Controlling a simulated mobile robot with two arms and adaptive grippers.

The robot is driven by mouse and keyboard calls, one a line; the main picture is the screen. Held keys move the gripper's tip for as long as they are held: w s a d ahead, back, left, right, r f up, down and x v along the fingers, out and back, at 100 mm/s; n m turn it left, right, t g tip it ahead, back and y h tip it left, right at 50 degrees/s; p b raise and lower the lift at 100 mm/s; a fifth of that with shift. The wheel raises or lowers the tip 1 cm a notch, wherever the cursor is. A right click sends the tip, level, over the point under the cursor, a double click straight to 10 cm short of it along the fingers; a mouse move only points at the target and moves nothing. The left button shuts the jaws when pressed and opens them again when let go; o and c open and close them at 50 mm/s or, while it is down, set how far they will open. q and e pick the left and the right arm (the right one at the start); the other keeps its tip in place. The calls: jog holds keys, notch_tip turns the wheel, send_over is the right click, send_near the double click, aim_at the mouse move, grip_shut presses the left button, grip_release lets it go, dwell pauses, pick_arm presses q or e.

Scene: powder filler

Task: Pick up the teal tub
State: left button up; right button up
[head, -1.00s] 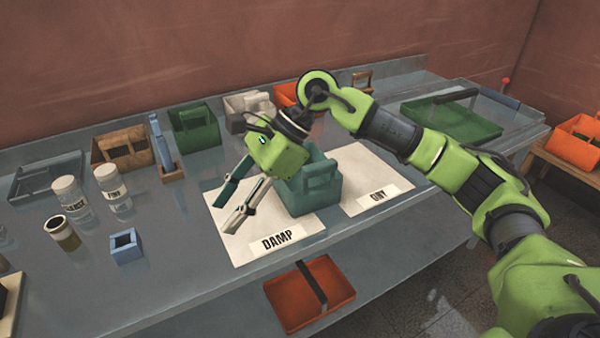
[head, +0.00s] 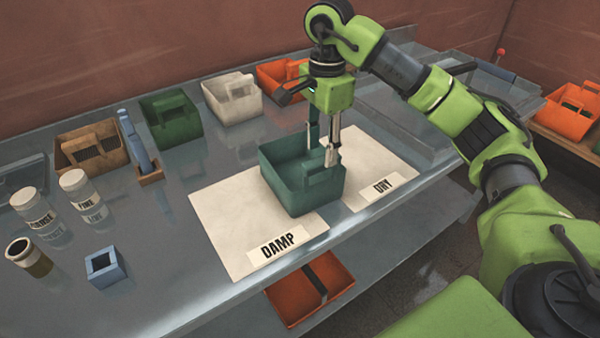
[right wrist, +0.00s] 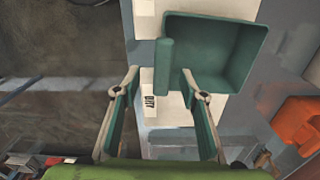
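The teal tub (head: 286,190), an open box with a handle, stands upright at the right part of the white DAMP mat (head: 225,225), beside the DRY mat (head: 372,160). My right gripper (head: 322,153) points down over the tub's right side, near its handle. In the right wrist view the tub (right wrist: 230,50) shows at the top. There the right gripper's fingers (right wrist: 160,76) are spread, with the handle (right wrist: 164,66) appearing between the tips. I cannot tell whether they touch it. My left gripper is in neither current view.
Green (head: 172,124), white (head: 232,102) and orange (head: 278,78) tubs and a wooden caddy (head: 90,150) line the back. Jars (head: 83,192) and a blue block (head: 106,268) stand at left. An orange tray (head: 312,290) sits on the lower shelf. The bench front is mostly clear.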

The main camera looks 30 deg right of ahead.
aim_at(322, 159)
jog(key=shift+f, duration=0.7)
jog(key=f, duration=0.1)
jog(key=f+p, duration=0.1)
jog(key=f, duration=0.1)
jog(key=f+p, duration=0.1)
jog(key=shift+w+d+f, duration=0.2)
jog(key=shift+d, duration=0.05)
jog(key=shift+f, duration=0.25)
jog(key=c, duration=1)
pick_arm(q)
jog(key=w+r, duration=0.2)
jog(key=w, duration=0.1)
jog(key=shift+r, duration=0.2)
pick_arm(e)
grip_shut()
